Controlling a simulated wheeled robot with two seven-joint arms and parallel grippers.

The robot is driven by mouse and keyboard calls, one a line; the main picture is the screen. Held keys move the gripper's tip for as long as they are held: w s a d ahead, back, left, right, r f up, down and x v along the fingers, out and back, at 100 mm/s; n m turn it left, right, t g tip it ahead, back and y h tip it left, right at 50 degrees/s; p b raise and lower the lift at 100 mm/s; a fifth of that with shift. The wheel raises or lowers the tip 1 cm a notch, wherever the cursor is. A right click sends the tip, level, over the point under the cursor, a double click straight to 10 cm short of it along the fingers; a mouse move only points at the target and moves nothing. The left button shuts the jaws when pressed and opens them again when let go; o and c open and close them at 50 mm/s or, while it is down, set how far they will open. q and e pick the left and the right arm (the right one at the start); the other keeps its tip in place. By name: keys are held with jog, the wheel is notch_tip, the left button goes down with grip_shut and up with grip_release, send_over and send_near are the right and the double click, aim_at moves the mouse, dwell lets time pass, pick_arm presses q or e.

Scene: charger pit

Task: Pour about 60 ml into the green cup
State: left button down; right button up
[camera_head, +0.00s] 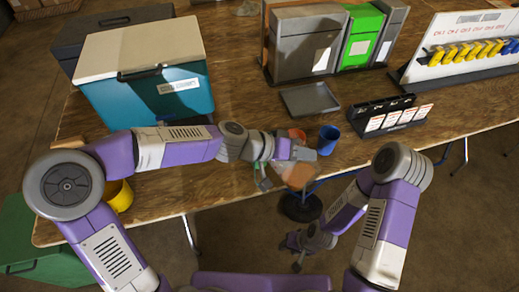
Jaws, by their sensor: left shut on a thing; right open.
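My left gripper (306,155) is above the table's front edge, at the end of the arm reaching in from the left. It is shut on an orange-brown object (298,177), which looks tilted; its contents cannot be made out. A strip of green (267,153) shows at my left wrist; I cannot tell whether it is the green cup, mostly hidden there. A blue cup (328,139) stands upright just right of the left gripper. A reddish cup (297,134) shows partly behind it. My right gripper (299,255) is open and empty, low in front of the table.
A yellow cup (119,196) stands at the left front, partly behind my arm. A teal cooler (160,97) is at the back left. A grey tray (309,99), a black card rack (386,118), grey and green bins (360,40) and a yellow-hook board (460,45) stand farther right.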

pick_arm(q)
jog(key=shift+d+f, duration=0.1)
jog(key=shift+f, duration=0.2)
jog(key=shift+s+d+f+y, duration=0.1)
jog(key=shift+s+d+y, duration=0.1)
jog(key=shift+y, duration=0.1)
pick_arm(e)
jog(key=shift+f, duration=0.2)
pick_arm(q)
jog(key=shift+w+a, duration=0.1)
jog(key=shift+f, duration=0.1)
dwell(1.0)
